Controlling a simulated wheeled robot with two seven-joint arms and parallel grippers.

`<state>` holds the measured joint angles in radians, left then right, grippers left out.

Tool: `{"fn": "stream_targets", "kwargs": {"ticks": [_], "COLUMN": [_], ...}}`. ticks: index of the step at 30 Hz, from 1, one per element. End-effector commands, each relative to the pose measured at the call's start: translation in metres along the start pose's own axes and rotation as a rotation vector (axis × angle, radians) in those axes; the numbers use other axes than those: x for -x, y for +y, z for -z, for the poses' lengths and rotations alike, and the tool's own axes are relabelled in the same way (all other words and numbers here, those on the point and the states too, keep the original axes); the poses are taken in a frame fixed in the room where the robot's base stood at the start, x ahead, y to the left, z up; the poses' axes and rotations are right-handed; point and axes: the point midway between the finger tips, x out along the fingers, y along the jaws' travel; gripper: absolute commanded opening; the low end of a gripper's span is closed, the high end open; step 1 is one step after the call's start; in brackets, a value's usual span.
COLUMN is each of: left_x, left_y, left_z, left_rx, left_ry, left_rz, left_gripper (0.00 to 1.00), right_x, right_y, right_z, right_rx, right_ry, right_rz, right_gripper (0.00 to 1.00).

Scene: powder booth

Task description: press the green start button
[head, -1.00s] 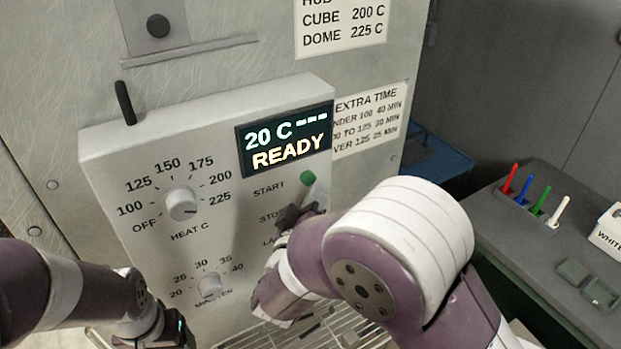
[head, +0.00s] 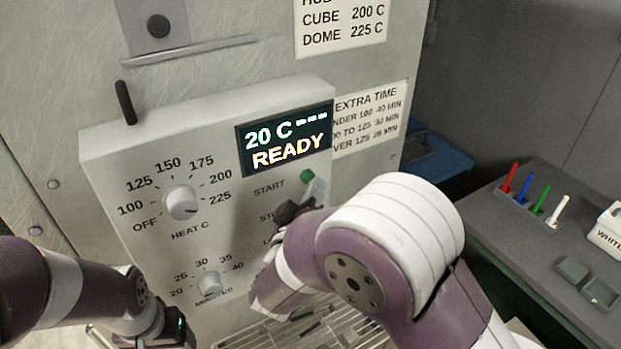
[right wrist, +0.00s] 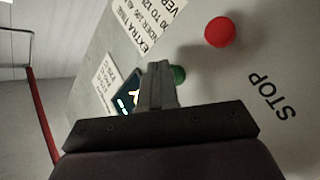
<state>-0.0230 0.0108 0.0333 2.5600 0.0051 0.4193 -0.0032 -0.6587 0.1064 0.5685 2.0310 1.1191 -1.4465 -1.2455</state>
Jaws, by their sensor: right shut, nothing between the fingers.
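The green start button (head: 307,176) is on the control panel (head: 120,155), right of the word START and under the display (head: 285,139), which reads 20 C and READY. My right gripper (head: 316,187) is shut and empty, with its grey fingertips close below the button. In the right wrist view the shut fingers (right wrist: 158,86) partly cover the green button (right wrist: 179,73); I cannot tell whether they touch it. The red stop button (right wrist: 220,32) is clear in that view and hidden by my gripper in the head view. My left gripper (head: 172,330) is at the lower left edge, its jaws unclear.
The heat knob (head: 181,203) and minutes knob (head: 209,284) are on the panel's left part. A wire rack (head: 335,328) lies below the panel. A grey bench (head: 520,235) at the right bears several coloured pens and a white box (head: 608,232).

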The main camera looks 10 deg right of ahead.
Motion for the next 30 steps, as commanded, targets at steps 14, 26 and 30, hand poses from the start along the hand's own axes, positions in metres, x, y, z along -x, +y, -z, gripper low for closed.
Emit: {"fn": "stream_targets", "kwargs": {"ticks": [14, 26, 30], "left_x": [0.001, 0.006, 0.005], "left_y": [0.000, 0.000, 0.000], "left_z": [0.000, 0.001, 0.001], "left_rx": [0.000, 0.000, 0.000], "left_ry": [0.000, 0.000, 0.000], "left_rz": [0.000, 0.000, 0.000], "left_gripper": [0.72, 0.72, 0.72], "right_x": [-0.002, 0.010, 0.011], "right_y": [-0.001, 0.007, 0.007], "right_z": [0.002, -0.006, -0.007], "right_rx": [-0.001, 0.000, 0.000], "right_ry": [0.001, 0.002, 0.001], "right_rz": [0.000, 0.001, 0.000], "right_gripper": [0.00, 0.00, 0.00]}}
